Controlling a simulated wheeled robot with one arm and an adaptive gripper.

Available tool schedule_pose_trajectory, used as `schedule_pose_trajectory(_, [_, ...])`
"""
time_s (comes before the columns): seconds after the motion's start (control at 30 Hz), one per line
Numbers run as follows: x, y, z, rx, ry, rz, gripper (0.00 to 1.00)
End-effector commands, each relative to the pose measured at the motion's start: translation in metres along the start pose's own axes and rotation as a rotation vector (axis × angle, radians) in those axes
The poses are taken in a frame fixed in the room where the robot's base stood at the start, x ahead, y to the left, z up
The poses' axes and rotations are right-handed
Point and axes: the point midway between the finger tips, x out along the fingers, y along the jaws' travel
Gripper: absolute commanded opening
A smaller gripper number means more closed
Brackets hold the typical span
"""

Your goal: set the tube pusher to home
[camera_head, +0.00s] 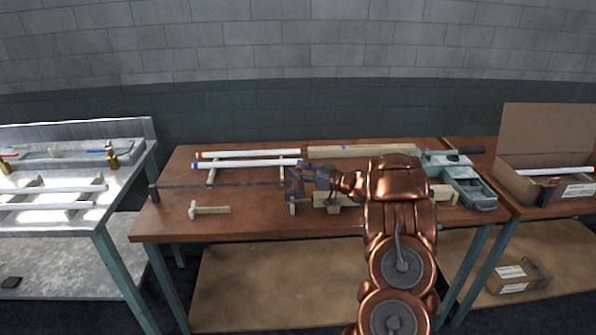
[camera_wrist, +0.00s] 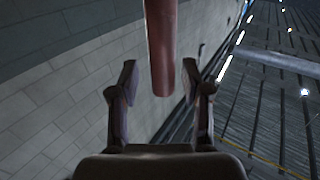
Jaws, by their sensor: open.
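My gripper (camera_head: 303,177) is at the rod's right end, near the ends of the white tubes, and hides what is there. In the wrist view, my gripper (camera_wrist: 165,92) is open, its two fingers well apart. A reddish-brown round bar (camera_wrist: 161,50) comes down from the top edge between the fingers, with clear gaps on both sides. I cannot tell whether this bar is the pusher's handle.
Two white tubes, one red-ended (camera_head: 245,154) and one blue-ended (camera_head: 247,163), lie on supports behind the rod. A wooden mallet (camera_head: 209,209) lies in front. A green device (camera_head: 465,180) stands at the right. An open cardboard box (camera_head: 545,150) is beyond it.

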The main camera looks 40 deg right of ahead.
Motion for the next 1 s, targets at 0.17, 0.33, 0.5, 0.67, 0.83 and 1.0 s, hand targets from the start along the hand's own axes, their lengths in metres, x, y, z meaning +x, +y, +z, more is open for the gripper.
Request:
schedule_pose_trajectory(0.17, [-0.001,0.000,0.001,0.001,-0.001,0.000,0.47])
schedule_pose_trajectory(0.33, [-0.012,0.001,0.001,0.001,-0.001,0.002,0.47])
schedule_pose_trajectory(0.5, [-0.041,0.002,0.001,0.002,-0.003,0.006,0.47])
schedule_pose_trajectory(0.67, [-0.072,0.001,0.001,0.003,0.000,0.003,0.47])
schedule_pose_trajectory(0.83, [-0.100,0.001,0.001,0.002,-0.001,0.004,0.47])
schedule_pose_trajectory(1.0, [-0.115,0.001,0.001,0.002,-0.001,0.002,0.47])
